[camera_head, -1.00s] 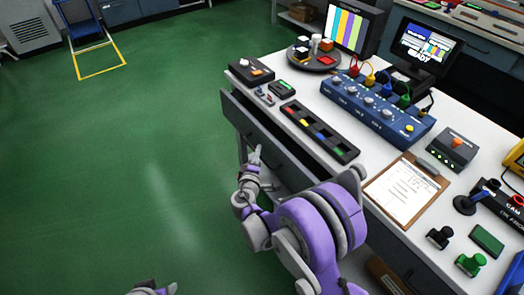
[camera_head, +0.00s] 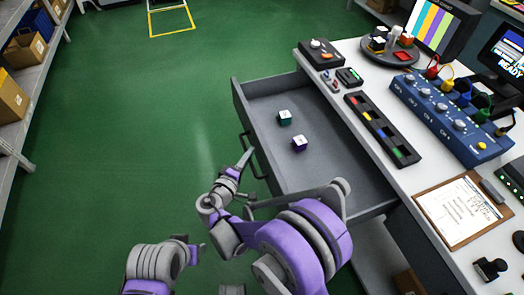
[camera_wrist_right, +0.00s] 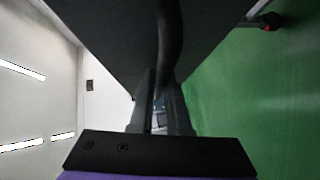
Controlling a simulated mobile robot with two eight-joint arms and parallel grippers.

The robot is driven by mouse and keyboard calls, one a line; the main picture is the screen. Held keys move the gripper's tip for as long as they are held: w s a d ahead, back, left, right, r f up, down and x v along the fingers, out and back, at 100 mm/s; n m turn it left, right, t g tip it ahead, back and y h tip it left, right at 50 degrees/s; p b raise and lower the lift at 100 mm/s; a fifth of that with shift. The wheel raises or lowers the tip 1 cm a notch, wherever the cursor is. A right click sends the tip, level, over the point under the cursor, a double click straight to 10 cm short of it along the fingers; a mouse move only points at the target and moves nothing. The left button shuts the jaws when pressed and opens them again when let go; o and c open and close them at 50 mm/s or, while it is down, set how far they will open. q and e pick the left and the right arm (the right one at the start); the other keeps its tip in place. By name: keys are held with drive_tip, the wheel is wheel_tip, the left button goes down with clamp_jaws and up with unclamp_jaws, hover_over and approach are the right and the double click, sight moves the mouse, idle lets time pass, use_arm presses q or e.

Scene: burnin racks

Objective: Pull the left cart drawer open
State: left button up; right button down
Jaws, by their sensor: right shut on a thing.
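The left cart drawer (camera_head: 318,128) is pulled well out from under the white bench top. Two small cubes lie inside it, one teal and white (camera_head: 284,118) and one purple and white (camera_head: 299,144). My right gripper (camera_head: 246,158) is at the drawer's front, shut on the dark drawer handle (camera_head: 245,146). In the right wrist view, the handle (camera_wrist_right: 168,45) runs down between the fingers (camera_wrist_right: 160,105), close to the drawer front. My left gripper (camera_head: 197,250) is at the lower left of the head view, apart from the drawer; its finger gap is not clear.
The bench top holds a strip of coloured parts (camera_head: 382,128), a blue control box (camera_head: 450,115), a clipboard (camera_head: 462,210) and a turntable (camera_head: 388,52). Shelves with boxes (camera_head: 25,48) stand at the far left. The green floor (camera_head: 140,130) left of the drawer is clear.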

drive_tip(key=shift+s+a, duration=0.2)
drive_tip(key=shift+a, duration=0.4)
drive_tip(key=c, duration=0.9)
unclamp_jaws()
use_arm(q)
drive_tip(key=shift+s, duration=0.15)
use_arm(e)
drive_tip(key=shift+s, duration=0.1)
